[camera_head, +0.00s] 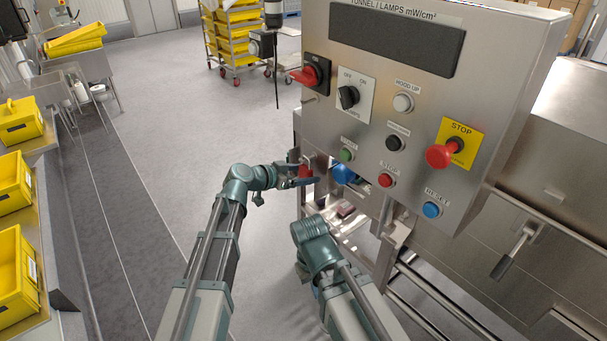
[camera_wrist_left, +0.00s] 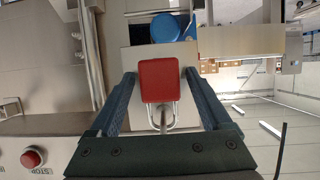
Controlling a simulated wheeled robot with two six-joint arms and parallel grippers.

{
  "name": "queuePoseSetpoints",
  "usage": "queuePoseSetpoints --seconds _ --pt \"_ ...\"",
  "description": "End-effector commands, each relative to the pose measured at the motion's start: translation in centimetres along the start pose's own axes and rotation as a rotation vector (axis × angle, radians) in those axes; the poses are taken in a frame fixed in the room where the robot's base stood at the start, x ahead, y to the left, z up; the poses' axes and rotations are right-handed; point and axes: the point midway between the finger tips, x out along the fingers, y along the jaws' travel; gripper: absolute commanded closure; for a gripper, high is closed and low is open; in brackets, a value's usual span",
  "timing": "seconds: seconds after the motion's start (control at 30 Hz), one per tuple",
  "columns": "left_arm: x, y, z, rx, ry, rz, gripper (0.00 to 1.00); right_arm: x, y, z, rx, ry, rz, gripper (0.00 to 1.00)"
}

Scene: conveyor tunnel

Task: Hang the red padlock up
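The red padlock (camera_wrist_left: 160,81) is between the two fingers of my left gripper (camera_wrist_left: 160,88) in the left wrist view. Its silver shackle points toward the gripper's palm. A narrow gap shows on each side of the body, so the gripper looks open around it. A thin metal rod (camera_wrist_left: 163,118) shows within the shackle; I cannot tell whether it bears the padlock. In the head view the padlock (camera_head: 306,172) is a small red patch by my left gripper (camera_head: 302,182), beside the control box's lower left.
The steel control panel (camera_head: 385,125) has a red rotary switch (camera_head: 311,74), buttons and a red stop knob (camera_head: 441,155). A blue round part (camera_head: 344,172) is just right of my left gripper. Yellow crates (camera_head: 14,270) stand at the left. The floor between is clear.

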Motion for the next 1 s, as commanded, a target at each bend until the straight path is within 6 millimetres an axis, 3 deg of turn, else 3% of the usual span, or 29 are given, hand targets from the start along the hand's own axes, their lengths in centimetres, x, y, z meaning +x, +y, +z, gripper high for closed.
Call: queuePoseSetpoints --seconds 0.3,0.43,1.0 --pt "-0.1 0.0 0.0 0.0 0.0 0.0 0.08 0.0 0.0 0.0 0.0 0.0 0.0 1.0" --pt "-1.0 0.1 -0.1 0.0 0.0 -0.001 0.08 -0.5 0.1 0.0 0.0 0.0 0.0 1.0" --pt "-12.0 0.1 -0.2 -0.002 0.0 -0.001 0.08 -4.7 0.5 0.3 -0.001 0.0 0.0 1.0"
